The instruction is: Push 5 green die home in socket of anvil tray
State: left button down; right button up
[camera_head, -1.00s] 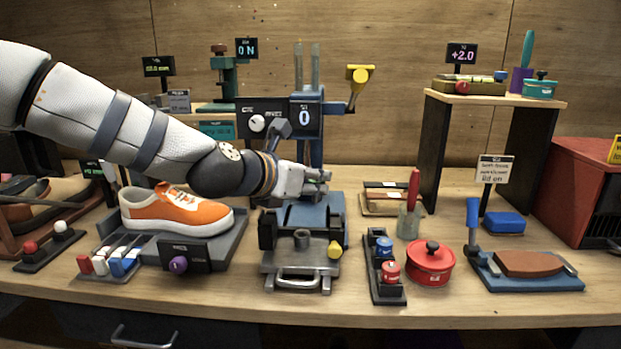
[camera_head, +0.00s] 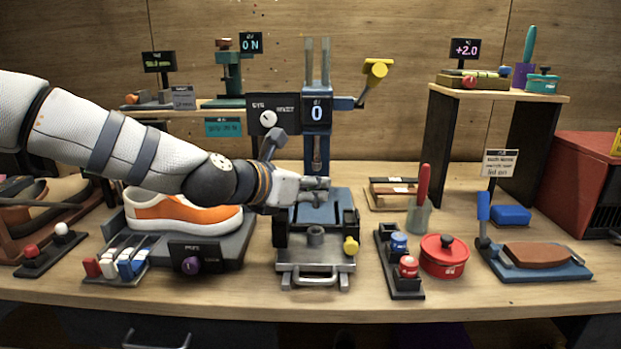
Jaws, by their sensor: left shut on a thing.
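The anvil tray (camera_head: 315,268) is a grey plate with a front handle, pulled out at the front of the blue press. A short grey cylinder (camera_head: 316,237), perhaps the socket, stands upright on it. My left gripper (camera_head: 318,185) is over the blue press bed (camera_head: 338,203), behind and above this cylinder. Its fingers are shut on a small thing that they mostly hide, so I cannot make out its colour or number. I see no green die plainly elsewhere. My right gripper is out of view.
The press lever (camera_head: 376,70) with its yellow knob is up at the right. An orange sneaker (camera_head: 185,217) stands on a grey stand, left, under my arm. A red pot (camera_head: 444,256) and a small rack (camera_head: 400,275) stand right of the tray. Bare table lies in front.

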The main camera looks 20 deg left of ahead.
aim_at(314, 207)
pick_arm(q)
notch_tip(314, 207, down, 4)
jog(key=shift+f+b, duration=0.1)
jog(key=shift+b, duration=0.35)
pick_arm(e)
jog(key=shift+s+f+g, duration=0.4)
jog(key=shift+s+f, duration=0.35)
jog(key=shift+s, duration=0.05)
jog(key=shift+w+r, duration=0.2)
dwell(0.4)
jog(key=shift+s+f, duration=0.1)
pick_arm(q)
jog(key=shift+f, duration=0.4)
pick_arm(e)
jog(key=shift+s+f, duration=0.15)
pick_arm(q)
jog(key=shift+f+b, duration=0.5)
jog(key=shift+f, duration=0.75)
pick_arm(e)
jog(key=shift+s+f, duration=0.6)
pick_arm(q)
jog(key=c, duration=1.2)
grip_release()
jog(key=shift+r, duration=0.2)
